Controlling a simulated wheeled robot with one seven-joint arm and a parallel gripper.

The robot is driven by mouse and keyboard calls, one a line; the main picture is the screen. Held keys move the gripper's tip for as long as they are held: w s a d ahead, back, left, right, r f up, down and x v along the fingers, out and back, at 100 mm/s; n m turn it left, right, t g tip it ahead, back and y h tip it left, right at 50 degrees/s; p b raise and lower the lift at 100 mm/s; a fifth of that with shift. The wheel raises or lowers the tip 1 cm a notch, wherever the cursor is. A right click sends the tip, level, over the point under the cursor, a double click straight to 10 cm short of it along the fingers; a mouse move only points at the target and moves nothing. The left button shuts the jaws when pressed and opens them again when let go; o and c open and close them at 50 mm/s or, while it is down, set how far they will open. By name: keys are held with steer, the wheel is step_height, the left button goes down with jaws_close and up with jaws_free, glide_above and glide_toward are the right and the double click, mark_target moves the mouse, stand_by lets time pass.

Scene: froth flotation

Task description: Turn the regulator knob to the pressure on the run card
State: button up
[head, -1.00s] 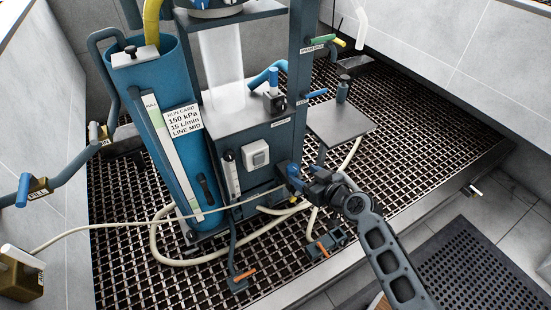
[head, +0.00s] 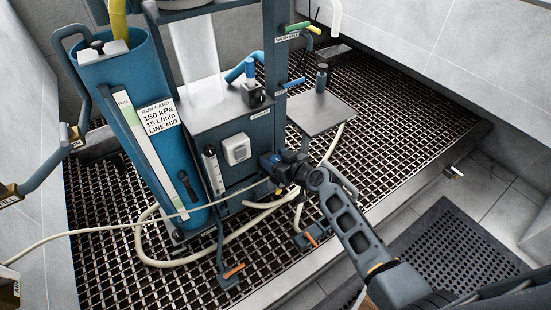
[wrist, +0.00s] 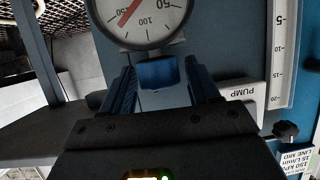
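The regulator knob (wrist: 158,72) is a small blue knob below a round white gauge (wrist: 145,18) in the wrist view. My gripper (wrist: 160,82) is open, one blue finger on each side of the knob, with a visible gap to it on both sides. The gauge's red needle points between the 100 mark and the mark on the left, which it partly covers. The run card (head: 158,117) on the blue column reads 150 kPa, 15 L/min, LINE MID; its edge also shows in the wrist view (wrist: 300,163). In the head view my gripper (head: 272,163) hides the knob.
A PUMP label (wrist: 238,93) and a scale strip (wrist: 283,50) are right of the knob. A grey side shelf (head: 320,113) stands right of the cabinet. Pale hoses (head: 150,250) and orange-handled valves (head: 233,271) lie low over the grating (head: 400,130).

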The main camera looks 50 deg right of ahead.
steer(key=c, duration=0.8)
steer(key=p, duration=0.1)
steer(key=m+h+p, duration=0.1)
steer(key=p, duration=0.1)
steer(key=shift+r+g, duration=0.25)
steer(key=shift+g, duration=0.05)
steer(key=shift+c, duration=0.2)
steer(key=m+h+p, duration=0.1)
steer(key=p, duration=0.2)
steer(key=shift+p, duration=0.4)
steer(key=shift+m+g+h+p, duration=0.4)
steer(key=shift+h+p, duration=0.1)
steer(key=shift+p, duration=0.5)
steer(key=shift+f+p, duration=0.25)
steer(key=shift+p, duration=0.2)
steer(key=o, duration=1)
steer(key=shift+c, duration=0.2)
